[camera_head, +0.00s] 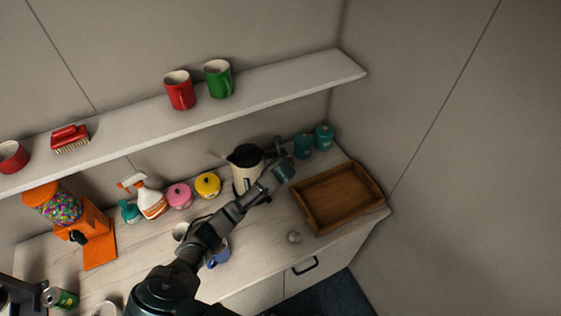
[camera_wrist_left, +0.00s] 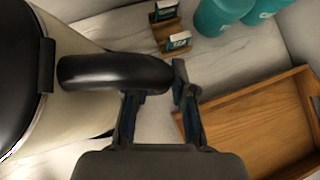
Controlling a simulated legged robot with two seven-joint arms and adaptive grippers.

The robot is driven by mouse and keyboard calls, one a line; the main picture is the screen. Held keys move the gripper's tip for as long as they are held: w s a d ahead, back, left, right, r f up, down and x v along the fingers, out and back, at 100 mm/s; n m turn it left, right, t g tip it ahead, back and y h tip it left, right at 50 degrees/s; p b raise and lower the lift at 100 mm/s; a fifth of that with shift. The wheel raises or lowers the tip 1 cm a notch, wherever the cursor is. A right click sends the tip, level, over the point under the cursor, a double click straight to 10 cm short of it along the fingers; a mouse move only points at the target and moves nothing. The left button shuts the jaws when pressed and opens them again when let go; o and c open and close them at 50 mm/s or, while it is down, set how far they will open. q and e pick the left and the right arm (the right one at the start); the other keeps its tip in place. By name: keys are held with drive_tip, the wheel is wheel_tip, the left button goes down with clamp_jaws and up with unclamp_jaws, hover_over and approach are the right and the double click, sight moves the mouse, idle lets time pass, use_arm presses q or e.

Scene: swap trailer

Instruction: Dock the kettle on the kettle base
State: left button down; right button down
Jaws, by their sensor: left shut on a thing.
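The cream kettle (camera_head: 247,172) with a black lid and handle stands upright at the back of the counter. In the left wrist view the kettle (camera_wrist_left: 82,85) fills the left side, and its black handle (camera_wrist_left: 110,73) reaches toward the fingers. My left gripper (camera_head: 279,165) is at the right side of the kettle. In the left wrist view my left gripper (camera_wrist_left: 158,88) is shut on the handle's end. I cannot make out the kettle base, and the kettle's underside is hidden by my arm. My right gripper is not in view.
A wooden tray (camera_head: 376,196) lies right of the kettle. Teal canisters (camera_head: 324,136) stand behind it, and a small wooden holder (camera_wrist_left: 170,34) is near the handle. Yellow (camera_head: 207,185) and pink (camera_head: 179,196) pots stand left. A shelf (camera_head: 290,81) with mugs runs above.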

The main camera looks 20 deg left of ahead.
use_arm(q)
drive_tip(key=shift+w+a+r, duration=0.1)
drive_tip(key=shift+a+r, duration=0.05)
drive_tip(key=shift+a, duration=0.05)
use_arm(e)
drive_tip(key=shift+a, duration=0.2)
use_arm(q)
drive_tip(key=shift+d+f, duration=0.15)
drive_tip(key=shift+f, duration=0.15)
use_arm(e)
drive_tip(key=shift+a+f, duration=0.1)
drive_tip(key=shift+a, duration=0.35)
use_arm(q)
drive_tip(key=shift+d+f, duration=0.1)
drive_tip(key=shift+f, duration=0.1)
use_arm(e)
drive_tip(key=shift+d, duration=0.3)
